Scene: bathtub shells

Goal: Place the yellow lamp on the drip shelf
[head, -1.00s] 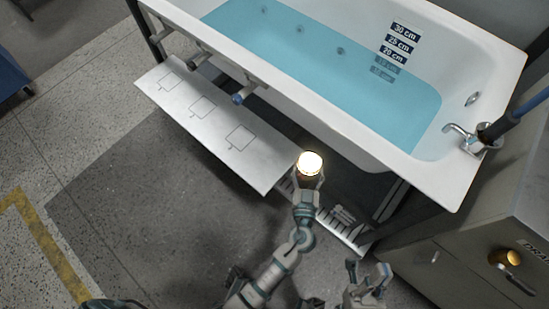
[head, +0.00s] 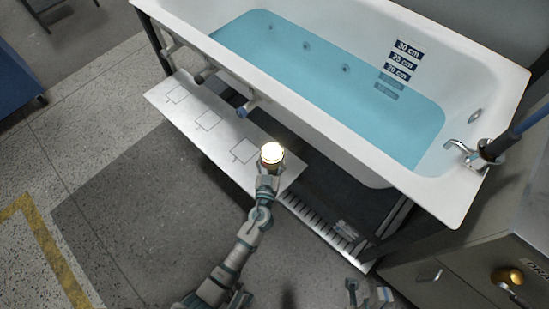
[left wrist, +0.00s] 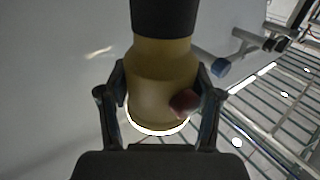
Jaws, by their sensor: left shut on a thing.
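My left gripper (head: 268,170) is shut on the yellow lamp (head: 272,154), whose top glows bright. In the left wrist view the lamp (left wrist: 160,75) shows a yellow body, a black part, a dark red knob and a lit rim, with a finger on each side. The lamp appears over the right end of a white panel (head: 185,113) with square outlines along the tub's side. A slatted rack (head: 318,222) adjoins its right end. No label tells which is the drip shelf. My right gripper (head: 368,293) is at the bottom edge, partly cut off, fingers apart and empty.
The white bathtub (head: 320,125) with blue water stands behind the panel. Pipe stubs, one with a blue end (head: 243,112), jut out above the panel. A grey cabinet (head: 460,270) with a brass knob stands at the right. The panel's left part is bare.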

